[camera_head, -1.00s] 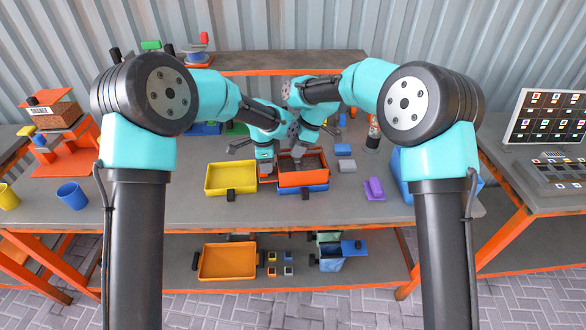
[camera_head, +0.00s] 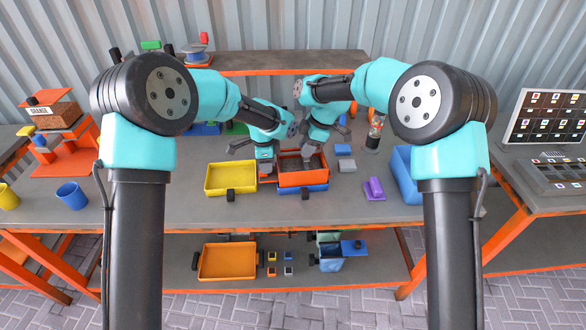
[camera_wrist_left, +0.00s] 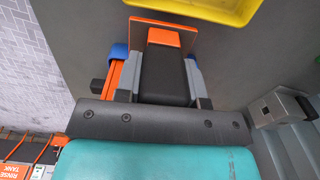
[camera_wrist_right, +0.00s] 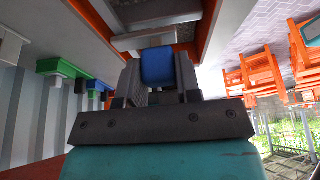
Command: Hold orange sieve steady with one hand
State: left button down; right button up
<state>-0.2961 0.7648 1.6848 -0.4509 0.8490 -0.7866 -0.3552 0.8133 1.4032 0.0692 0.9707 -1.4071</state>
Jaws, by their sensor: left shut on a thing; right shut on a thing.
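The orange sieve (camera_head: 302,179) sits on a blue tray (camera_head: 304,188) at the middle of the bench. My left gripper (camera_head: 264,168) is at the sieve's left side. In the left wrist view its fingers are shut on the sieve's black handle (camera_wrist_left: 166,72), which has an orange plate at its end. My right gripper (camera_head: 310,158) is over the inside of the sieve. In the right wrist view it is shut on a blue block-like tool (camera_wrist_right: 158,65) with a grey part (camera_wrist_right: 160,22) beyond it.
A yellow tray (camera_head: 230,191) stands just left of the sieve. A purple block (camera_head: 374,189), a grey-blue block (camera_head: 343,150) and a blue bin (camera_head: 404,180) are to the right. A blue cup (camera_head: 71,195) is far left. The bench front is mostly clear.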

jog(key=d, duration=0.3)
jog(key=shift+w+d, duration=0.15)
jog(key=shift+w, duration=0.15)
dwell(0.6)
jog(key=s+a, duration=0.1)
jog(key=a, duration=0.5)
jog(key=shift+a, duration=0.2)
dwell(0.7)
jog(key=shift+d, duration=0.2)
jog(key=w+d, duration=0.1)
jog(key=d, duration=0.5)
dwell(1.1)
jog(key=shift+a, duration=0.1)
jog(key=s+a, duration=0.1)
jog(key=a, duration=0.5)
dwell(1.2)
